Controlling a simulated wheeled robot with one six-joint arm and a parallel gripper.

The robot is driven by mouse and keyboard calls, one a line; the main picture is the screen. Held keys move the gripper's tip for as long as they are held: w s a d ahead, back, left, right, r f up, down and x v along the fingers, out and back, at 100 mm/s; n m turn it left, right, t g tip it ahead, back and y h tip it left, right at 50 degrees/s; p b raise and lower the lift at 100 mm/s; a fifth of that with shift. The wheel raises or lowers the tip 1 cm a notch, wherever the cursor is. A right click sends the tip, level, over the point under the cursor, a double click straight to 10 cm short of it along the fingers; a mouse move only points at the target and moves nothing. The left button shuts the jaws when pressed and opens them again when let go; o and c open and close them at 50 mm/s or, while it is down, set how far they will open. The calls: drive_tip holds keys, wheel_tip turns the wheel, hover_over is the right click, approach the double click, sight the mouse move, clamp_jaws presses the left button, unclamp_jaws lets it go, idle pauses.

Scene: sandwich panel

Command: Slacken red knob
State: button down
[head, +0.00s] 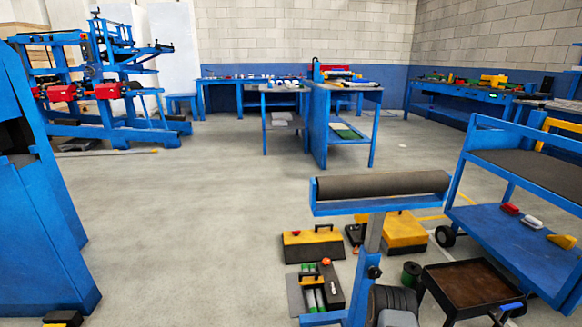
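I cannot make out a red knob with certainty. A small red spot (296,233) shows on a yellow-topped box on the floor, and another small red spot (326,261) shows near a dark toolbox; both are too small to identify. Red blocks (108,91) sit on the blue machine frame (120,55) at the far left. A black knob (374,272) is on the post of the roller stand (384,186) in front. My gripper is not in view.
A blue cart (520,225) stands at the right, beside a brown tray (470,288). A yellow-topped box (313,245) and other gear lie around the roller stand. A blue cabinet (40,215) is at the left. Blue workbenches (340,110) stand farther back. The grey floor (190,210) left of centre is clear.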

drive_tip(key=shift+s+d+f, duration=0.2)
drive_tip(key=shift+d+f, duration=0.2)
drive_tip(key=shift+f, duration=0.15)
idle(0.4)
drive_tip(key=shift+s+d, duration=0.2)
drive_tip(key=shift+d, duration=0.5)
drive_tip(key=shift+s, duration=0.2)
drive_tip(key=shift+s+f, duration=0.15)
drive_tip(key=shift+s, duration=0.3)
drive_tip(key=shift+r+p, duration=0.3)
drive_tip(key=shift+p, duration=0.05)
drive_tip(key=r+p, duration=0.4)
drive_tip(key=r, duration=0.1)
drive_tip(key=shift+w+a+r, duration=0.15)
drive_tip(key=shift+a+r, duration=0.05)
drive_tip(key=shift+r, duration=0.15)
